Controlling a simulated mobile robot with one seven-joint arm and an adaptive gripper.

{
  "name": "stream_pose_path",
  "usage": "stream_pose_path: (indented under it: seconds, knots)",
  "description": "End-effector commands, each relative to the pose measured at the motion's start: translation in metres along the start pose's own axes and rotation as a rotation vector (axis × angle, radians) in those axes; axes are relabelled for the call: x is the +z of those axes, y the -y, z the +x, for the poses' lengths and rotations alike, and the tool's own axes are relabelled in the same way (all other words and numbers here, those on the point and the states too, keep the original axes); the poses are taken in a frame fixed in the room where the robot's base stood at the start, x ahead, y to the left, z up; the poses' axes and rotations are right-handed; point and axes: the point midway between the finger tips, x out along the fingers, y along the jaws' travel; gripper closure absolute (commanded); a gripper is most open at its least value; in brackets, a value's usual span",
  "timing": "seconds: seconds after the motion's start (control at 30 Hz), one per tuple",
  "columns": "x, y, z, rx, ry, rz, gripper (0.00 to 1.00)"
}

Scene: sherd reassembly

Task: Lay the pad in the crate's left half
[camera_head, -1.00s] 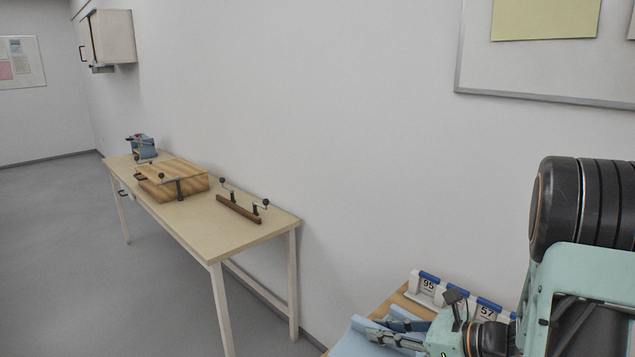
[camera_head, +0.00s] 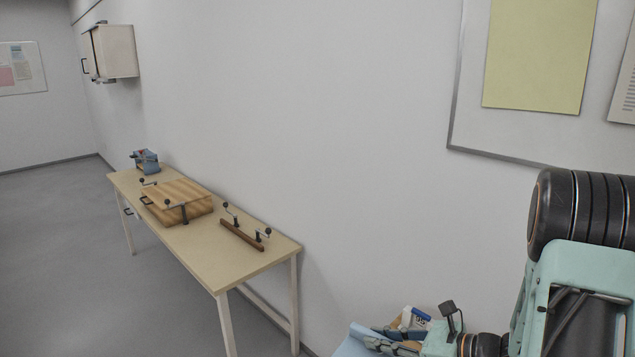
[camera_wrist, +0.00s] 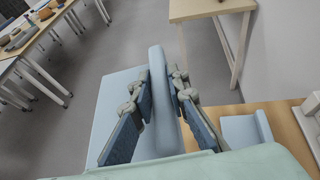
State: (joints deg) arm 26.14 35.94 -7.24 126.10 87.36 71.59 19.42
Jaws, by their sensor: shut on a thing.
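A light blue pad (camera_wrist: 159,100) stands edge-up between the two fingers of my gripper (camera_wrist: 160,75) in the wrist view, and the gripper is shut on it. A flat pale blue sheet (camera_wrist: 115,90) spreads to the left of the fingers; I cannot tell whether it is part of the same pad. In the head view, my gripper (camera_head: 385,339) is low at the bottom edge, with pale blue material (camera_head: 352,346) beside its fingertips. I cannot make out the crate in either view.
A wooden surface (camera_wrist: 285,118) lies at right in the wrist view, with another pale blue piece (camera_wrist: 243,130) on it. A long table (camera_head: 255,258) along the wall bears a wooden box (camera_head: 180,203), a clamp bar (camera_head: 240,235) and a blue device (camera_head: 146,160).

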Motion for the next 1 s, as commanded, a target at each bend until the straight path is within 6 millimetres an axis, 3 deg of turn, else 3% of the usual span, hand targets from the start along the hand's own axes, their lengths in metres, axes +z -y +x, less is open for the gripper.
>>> stream_pose_path:
  seconds: [0.47,1.0]
  knots:
    - [0.001,0.0,-0.002,-0.003,0.0,0.0,1.0]
    - [-0.045,-0.009,-0.017,-0.048,-0.005,0.013,1.0]
